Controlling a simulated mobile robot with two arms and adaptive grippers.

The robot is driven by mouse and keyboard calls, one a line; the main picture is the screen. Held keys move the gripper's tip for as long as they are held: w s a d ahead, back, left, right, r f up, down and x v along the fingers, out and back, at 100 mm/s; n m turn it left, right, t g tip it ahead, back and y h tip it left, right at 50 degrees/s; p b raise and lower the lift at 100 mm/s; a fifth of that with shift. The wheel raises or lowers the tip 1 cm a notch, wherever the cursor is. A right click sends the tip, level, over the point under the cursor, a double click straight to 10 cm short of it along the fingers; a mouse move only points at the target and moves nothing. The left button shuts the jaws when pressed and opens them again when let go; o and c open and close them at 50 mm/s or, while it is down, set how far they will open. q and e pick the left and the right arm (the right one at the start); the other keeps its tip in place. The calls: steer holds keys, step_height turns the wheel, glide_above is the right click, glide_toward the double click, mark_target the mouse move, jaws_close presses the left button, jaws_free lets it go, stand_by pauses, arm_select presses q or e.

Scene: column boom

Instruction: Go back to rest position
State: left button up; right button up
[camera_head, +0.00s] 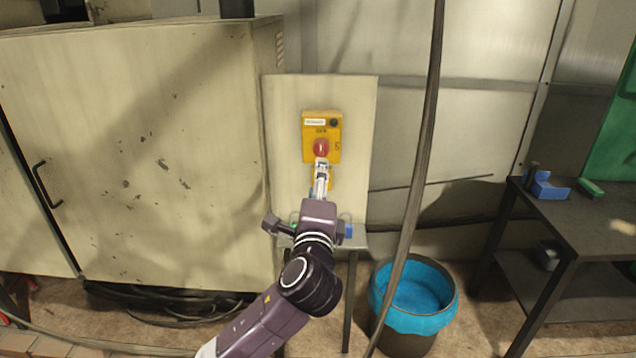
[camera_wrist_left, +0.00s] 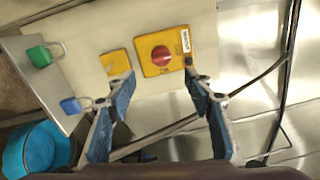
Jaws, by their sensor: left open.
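My left gripper (camera_head: 321,164) reaches up from the bottom of the head view to the upright pale board (camera_head: 280,130). In the head view its tip overlaps the red rotary knob (camera_head: 321,147) on the yellow switch box (camera_head: 335,120). In the left wrist view my left gripper (camera_wrist_left: 160,72) is open, with blue-padded fingers spread wide. There the red knob (camera_wrist_left: 161,55) and yellow box (camera_wrist_left: 150,42) show beyond and between the fingertips, with nothing held. A smaller yellow plate (camera_wrist_left: 116,62) sits beside the box, partly behind one fingertip. My right gripper is not in view.
A green padlock (camera_wrist_left: 39,56) and a blue padlock (camera_wrist_left: 70,105) lie on the shelf below the board. A large beige cabinet (camera_head: 150,150) stands left. A hanging cable (camera_head: 424,130), a blue-lined bin (camera_head: 440,318) and a dark table (camera_head: 600,215) are right.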

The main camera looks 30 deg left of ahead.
arm_select(q)
steer(key=shift+f, duration=0.1)
stand_by(0.4)
steer(key=w+d+f+g+h, duration=0.1)
steer(key=w+f+g+h, duration=0.1)
steer(key=f, duration=1.3)
steer(key=w+d+f+g+h, duration=0.1)
steer(key=f+g+h, duration=0.1)
steer(key=f, duration=1.2)
steer(key=s+d+f+n+g+h, duration=0.15)
steer(key=s+f, duration=0.35)
steer(key=f, duration=0.7)
steer(key=s+d+f+n+g+h, duration=0.15)
steer(key=s+f, duration=0.35)
steer(key=f, duration=0.6)
steer(key=s+d+f+n+g+h, duration=0.2)
steer(key=s+d+f+n+g, duration=0.15)
steer(key=s+f, duration=1.4)
steer(key=s+d+f+n+g, duration=0.1)
steer(key=s+f, duration=0.1)
steer(key=s, duration=0.6)
steer(key=s+d+f+n+g, duration=0.2)
steer(key=s+f, duration=0.1)
steer(key=s, duration=0.6)
steer(key=s+d+f+n+g, duration=0.1)
steer(key=s+f+n, duration=0.1)
steer(key=s, duration=0.6)
steer(key=shift+s+d+f+h, duration=0.2)
steer(key=shift+f+h, duration=0.2)
steer(key=shift+f, duration=0.35)
